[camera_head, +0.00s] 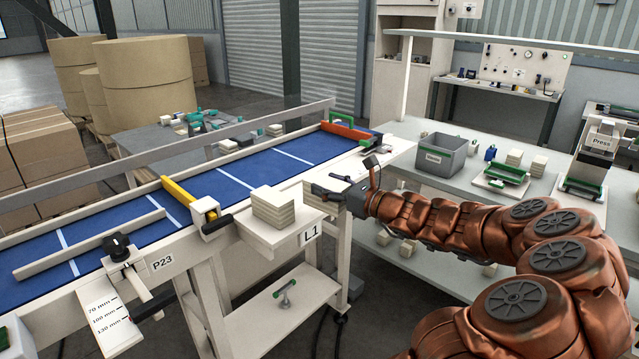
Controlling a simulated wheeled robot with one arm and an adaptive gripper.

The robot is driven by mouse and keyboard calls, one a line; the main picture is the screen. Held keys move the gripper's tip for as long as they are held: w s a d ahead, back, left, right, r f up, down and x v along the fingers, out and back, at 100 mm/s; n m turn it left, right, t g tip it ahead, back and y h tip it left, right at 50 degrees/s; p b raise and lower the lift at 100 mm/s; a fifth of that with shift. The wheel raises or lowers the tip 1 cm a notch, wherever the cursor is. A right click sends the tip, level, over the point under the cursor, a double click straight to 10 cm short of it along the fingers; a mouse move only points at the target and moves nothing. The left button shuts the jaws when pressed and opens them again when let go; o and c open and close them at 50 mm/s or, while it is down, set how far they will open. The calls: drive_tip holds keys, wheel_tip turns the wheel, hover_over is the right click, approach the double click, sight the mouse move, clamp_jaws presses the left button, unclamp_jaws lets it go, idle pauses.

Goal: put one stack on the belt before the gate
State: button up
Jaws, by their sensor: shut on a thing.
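The blue belt (240,170) runs diagonally, with white lines across it. A yellow bar (178,192) reaches partly over it near P23, and an orange bar with a green handle (344,130) stands at its far end. I cannot tell which is the gate. A cream stack (273,209) sits on the L1 side shelf. My gripper (320,192) is right of that stack, beside the belt's near rail. It is shut on a cream stack (316,205), mostly hidden by the fingers.
A long cream bar (90,245) lies over the belt at the left, near a black knob (118,246). The right bench holds a grey bin (443,158), small stacks (514,158) and a press (597,150). The belt between the yellow and orange bars is clear.

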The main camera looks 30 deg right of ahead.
sight(335, 190)
drive_tip(key=shift+s+a+r+b, duration=0.1)
drive_tip(key=shift+s+a+b, duration=0.15)
drive_tip(key=shift+s, duration=0.8)
drive_tip(key=shift+s+a+r+b, duration=0.1)
drive_tip(key=shift+s+a, duration=0.1)
drive_tip(key=shift+s, duration=0.8)
